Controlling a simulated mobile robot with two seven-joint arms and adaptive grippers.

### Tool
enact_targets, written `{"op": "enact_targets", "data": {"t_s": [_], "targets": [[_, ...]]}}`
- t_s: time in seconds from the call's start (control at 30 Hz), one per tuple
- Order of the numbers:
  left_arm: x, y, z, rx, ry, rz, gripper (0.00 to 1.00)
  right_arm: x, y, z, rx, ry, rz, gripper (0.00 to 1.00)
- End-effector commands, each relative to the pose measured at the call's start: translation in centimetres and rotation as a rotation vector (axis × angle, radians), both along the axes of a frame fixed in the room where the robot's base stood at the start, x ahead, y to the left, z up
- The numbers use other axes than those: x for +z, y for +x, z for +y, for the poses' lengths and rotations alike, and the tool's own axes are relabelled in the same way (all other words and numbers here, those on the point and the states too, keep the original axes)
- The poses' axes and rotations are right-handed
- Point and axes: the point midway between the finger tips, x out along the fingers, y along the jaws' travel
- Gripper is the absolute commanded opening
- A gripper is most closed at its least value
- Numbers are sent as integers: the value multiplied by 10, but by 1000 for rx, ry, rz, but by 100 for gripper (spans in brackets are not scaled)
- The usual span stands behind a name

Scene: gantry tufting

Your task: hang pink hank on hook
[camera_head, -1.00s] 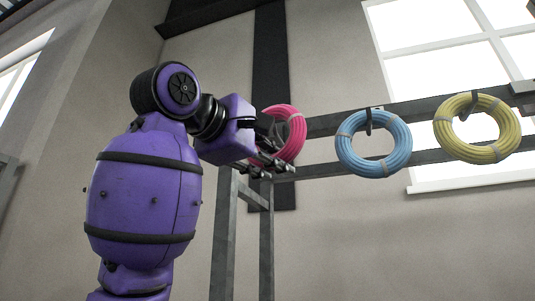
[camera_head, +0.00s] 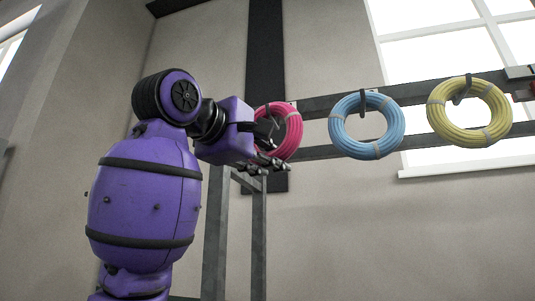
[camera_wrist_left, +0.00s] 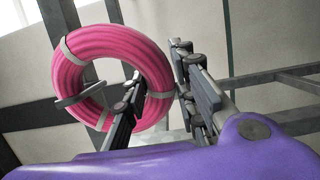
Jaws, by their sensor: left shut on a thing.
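The pink hank (camera_head: 292,140) is a ring of coiled pink yarn with pale ties, near the left end of the rail. It also shows in the left wrist view (camera_wrist_left: 90,48). My left gripper (camera_head: 268,150) is shut on its side, one finger through the ring and one outside; the fingers show in the left wrist view (camera_wrist_left: 158,98). A grey hook-like peg (camera_wrist_left: 78,98) crosses the ring's lower left there. I cannot tell whether the hank's weight rests on it. My right gripper is not in view.
A blue hank (camera_head: 338,130) and a yellow hank (camera_head: 500,112) hang on dark hooks to the right, along two grey rails (camera_head: 417,92). A grey metal upright frame (camera_head: 216,240) stands below my left gripper. A bright window is behind.

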Motion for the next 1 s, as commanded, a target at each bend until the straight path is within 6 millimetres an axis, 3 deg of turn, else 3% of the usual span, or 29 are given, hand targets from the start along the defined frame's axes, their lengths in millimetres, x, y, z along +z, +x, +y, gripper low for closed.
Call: {"op": "enact_targets", "data": {"t_s": [0.47, 0.5, 0.63, 1.0], "targets": [[0, 0, 0, 0, 0, 0, 0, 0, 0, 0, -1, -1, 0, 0], [0, 0, 0, 0, 0, 0, 28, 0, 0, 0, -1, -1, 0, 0], [0, 0, 0, 0, 0, 0, 45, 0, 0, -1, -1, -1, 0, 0], [0, -3, 2, 0, -1, -1, 47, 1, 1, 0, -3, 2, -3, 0]]}}
